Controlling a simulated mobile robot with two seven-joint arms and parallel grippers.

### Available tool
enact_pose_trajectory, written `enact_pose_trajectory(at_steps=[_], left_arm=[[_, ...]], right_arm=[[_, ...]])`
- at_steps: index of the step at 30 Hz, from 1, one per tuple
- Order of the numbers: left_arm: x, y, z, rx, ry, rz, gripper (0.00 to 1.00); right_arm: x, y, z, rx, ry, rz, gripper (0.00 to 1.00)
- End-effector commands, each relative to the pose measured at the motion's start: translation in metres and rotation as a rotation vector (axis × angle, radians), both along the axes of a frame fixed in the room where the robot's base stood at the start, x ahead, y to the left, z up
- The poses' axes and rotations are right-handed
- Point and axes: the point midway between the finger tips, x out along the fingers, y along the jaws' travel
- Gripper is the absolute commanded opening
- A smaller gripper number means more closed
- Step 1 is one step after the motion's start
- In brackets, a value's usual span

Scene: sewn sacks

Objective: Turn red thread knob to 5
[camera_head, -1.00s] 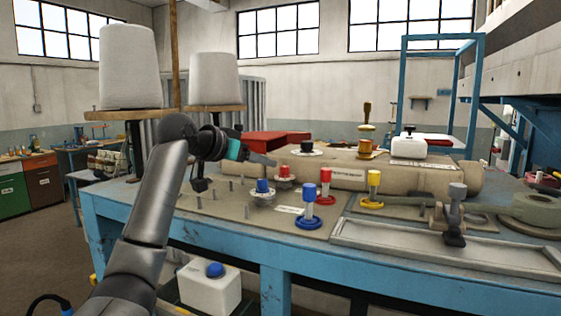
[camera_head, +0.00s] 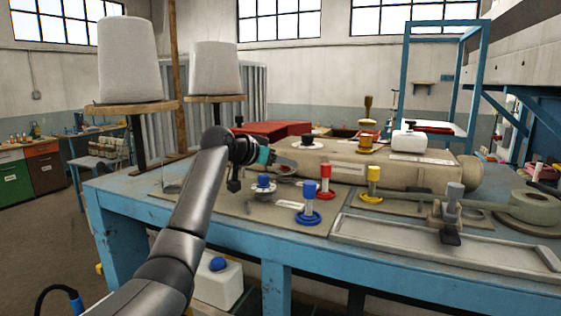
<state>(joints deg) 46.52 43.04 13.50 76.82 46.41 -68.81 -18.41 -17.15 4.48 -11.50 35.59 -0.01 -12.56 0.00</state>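The small red knob (camera_head: 284,179) on its round dial sits on the table plate, beyond the blue-capped knob (camera_head: 263,182) and its dial. My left gripper (camera_head: 288,165) is right over the red knob and hides most of it. Its fingers are small and seen from the side, so I cannot tell whether they are open, shut or touching the knob. The dial's numbers are too small to read. My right gripper is not in view.
Blue (camera_head: 308,202), red (camera_head: 325,181) and yellow (camera_head: 373,184) posts stand to the right of the dials. A long beige machine arm (camera_head: 400,172) lies behind them. Two white thread cones (camera_head: 128,60) stand at the left. A shallow metal tray (camera_head: 430,247) lies at the front right.

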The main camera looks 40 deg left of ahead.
Motion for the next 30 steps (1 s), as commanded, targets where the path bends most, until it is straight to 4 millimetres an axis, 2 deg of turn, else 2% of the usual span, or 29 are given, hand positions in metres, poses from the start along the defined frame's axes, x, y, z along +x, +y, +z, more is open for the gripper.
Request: enact_pose_trajectory(at_steps=[2,14,30], left_arm=[[-0.0002,0.0001,0.0002,0.000,0.000,0.000,0.45],[-0.0003,0.0002,0.0003,-0.001,0.000,0.000,0.00],[-0.0002,-0.0015,0.0003,0.002,0.000,0.049,0.00]], right_arm=[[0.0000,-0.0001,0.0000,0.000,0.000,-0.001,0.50],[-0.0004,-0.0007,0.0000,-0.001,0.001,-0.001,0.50],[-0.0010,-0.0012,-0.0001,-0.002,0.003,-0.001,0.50]])
